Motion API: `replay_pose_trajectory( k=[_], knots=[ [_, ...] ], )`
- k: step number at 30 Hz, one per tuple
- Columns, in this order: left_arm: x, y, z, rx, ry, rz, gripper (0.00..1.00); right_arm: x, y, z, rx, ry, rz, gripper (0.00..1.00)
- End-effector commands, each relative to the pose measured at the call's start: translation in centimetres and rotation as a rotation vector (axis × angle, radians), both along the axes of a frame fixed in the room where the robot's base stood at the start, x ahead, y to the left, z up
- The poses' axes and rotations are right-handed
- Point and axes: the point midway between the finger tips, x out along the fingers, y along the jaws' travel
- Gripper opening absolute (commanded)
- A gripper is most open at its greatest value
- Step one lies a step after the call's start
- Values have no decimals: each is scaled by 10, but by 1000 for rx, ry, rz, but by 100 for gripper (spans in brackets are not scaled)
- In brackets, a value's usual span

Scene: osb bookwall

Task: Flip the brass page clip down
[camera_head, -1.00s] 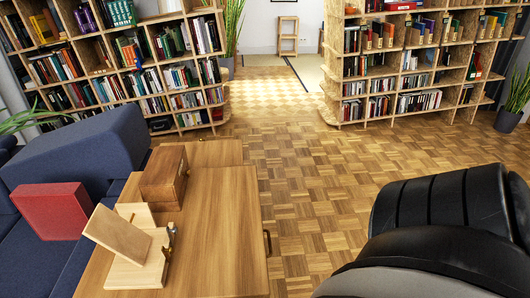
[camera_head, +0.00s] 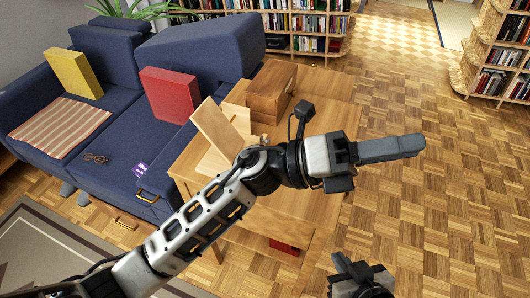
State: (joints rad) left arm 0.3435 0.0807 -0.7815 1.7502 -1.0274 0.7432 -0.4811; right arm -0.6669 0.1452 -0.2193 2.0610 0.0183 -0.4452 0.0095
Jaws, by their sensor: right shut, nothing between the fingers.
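The wooden book stand (camera_head: 222,130), with its tilted board, stands on the wooden table (camera_head: 333,85). The brass page clip cannot be made out; my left arm covers the front side of the stand. My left gripper (camera_head: 420,147) is in front of and to the right of the stand, over the table's right side, with its fingers pointing right, away from the stand. I see its fingers from the side and cannot tell whether they are apart. My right gripper (camera_head: 352,270) is low at the bottom edge, partly cut off, shut and empty.
A wooden box (camera_head: 271,92) stands behind the stand. A blue sofa (camera_head: 120,140) with red (camera_head: 170,93) and yellow (camera_head: 74,73) cushions is at the left, with glasses (camera_head: 96,158) on its seat. Bookshelves (camera_head: 310,25) line the back. Parquet floor at the right is free.

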Motion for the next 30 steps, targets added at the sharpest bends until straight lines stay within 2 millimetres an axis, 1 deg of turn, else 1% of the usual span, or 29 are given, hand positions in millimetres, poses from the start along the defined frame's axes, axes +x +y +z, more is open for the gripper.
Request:
replay_pose_trajectory(
  k=[1,2,3,4,5,6,7,8,9,11,12,15,16,18,21,23,26,30],
  knots=[
    [-21,-19,-5,113,-265,-106,37,1,0,0,1,-3,0,0],
    [-32,-26,-15,186,-421,-175,37,1,0,1,1,-5,0,0],
    [-43,-31,-33,290,-622,-267,37,1,0,1,3,-5,0,0],
    [-46,-31,-49,374,-768,-339,37,1,0,1,3,-6,0,0],
    [-44,-28,-65,461,-909,-410,37,1,0,1,3,-6,0,0],
    [-37,-19,-85,583,-1084,-509,37,2,0,1,3,-6,0,0],
    [-26,-9,-97,680,-1203,-581,37,2,0,1,3,-6,0,0],
    [-13,2,-108,778,-1309,-650,37,2,0,0,3,-6,0,0],
    [7,20,-116,911,-1433,-739,37,2,0,0,2,-7,0,0],
    [39,47,-119,1107,-1571,-862,37,2,0,0,2,-7,0,0],
    [59,64,-115,1230,-1639,-932,37,2,0,0,2,-7,0,0],
    [98,100,-95,1489,-1727,-1066,37,2,0,-1,1,-7,2,0],
    [106,108,-89,1548,-1739,-1094,37,2,0,-1,1,-7,3,0],
    [119,122,-77,1652,-1750,-1141,37,2,-1,-1,0,-7,4,0],
    [127,132,-71,1719,-1751,-1171,37,2,-1,0,-3,-7,5,0],
    [130,135,-75,1730,-1749,-1176,37,2,-1,1,-4,-7,6,0],
    [132,139,-88,1725,-1746,-1178,37,2,-2,3,-6,-8,6,0],
    [139,147,-115,1723,-1745,-1176,37,2,-2,7,-8,-9,6,0]
  ],
)
